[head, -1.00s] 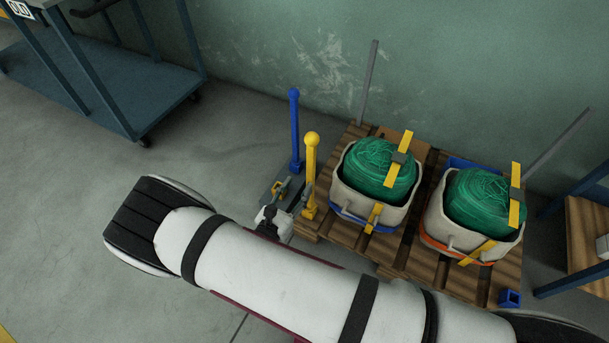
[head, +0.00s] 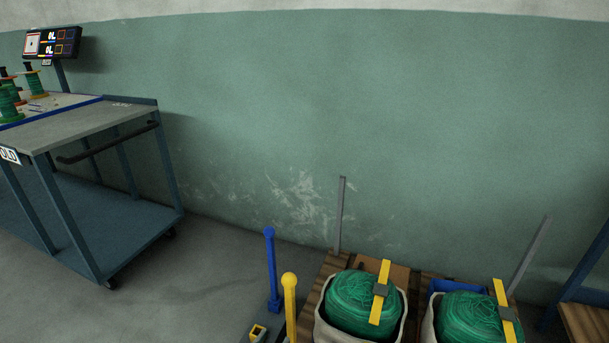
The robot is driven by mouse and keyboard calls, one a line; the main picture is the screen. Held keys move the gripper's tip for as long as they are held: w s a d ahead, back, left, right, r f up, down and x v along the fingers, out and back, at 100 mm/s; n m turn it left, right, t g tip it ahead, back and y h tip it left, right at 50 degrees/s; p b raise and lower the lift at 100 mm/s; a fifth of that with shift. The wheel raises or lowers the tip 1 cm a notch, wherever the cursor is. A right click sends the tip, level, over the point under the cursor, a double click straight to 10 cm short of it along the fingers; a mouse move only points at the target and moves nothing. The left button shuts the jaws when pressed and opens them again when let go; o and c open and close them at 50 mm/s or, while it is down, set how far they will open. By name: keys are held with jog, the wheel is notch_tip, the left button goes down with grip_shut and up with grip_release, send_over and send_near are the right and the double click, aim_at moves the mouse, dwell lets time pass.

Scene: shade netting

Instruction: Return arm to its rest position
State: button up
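My arm and my gripper are outside the head view now, so whether the gripper is open or shut does not show. Two pale bins with bundles of green netting stand side by side on a wooden pallet (head: 312,300) at the bottom of the view. The left netting bundle (head: 350,303) and the right netting bundle (head: 468,318) each have a yellow strap with a dark buckle over them. The lower parts of both bins are cut off by the frame edge.
A blue-framed cart (head: 100,125) with green spools (head: 38,84) and a display (head: 52,43) stands at the left. A blue post (head: 271,270) and a yellow post (head: 290,300) rise left of the pallet. Open floor (head: 200,270) lies between cart and posts. A green wall stands behind.

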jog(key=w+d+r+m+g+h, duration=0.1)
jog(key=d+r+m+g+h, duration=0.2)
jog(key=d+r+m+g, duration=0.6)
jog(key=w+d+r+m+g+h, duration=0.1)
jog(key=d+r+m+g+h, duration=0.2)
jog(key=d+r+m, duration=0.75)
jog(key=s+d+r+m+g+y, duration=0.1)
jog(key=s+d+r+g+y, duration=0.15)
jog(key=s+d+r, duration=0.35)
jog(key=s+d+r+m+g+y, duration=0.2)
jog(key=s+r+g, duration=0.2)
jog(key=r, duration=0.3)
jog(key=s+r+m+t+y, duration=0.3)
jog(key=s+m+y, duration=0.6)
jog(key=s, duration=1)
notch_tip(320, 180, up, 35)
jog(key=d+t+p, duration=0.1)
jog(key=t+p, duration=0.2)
jog(key=p, duration=2.8)
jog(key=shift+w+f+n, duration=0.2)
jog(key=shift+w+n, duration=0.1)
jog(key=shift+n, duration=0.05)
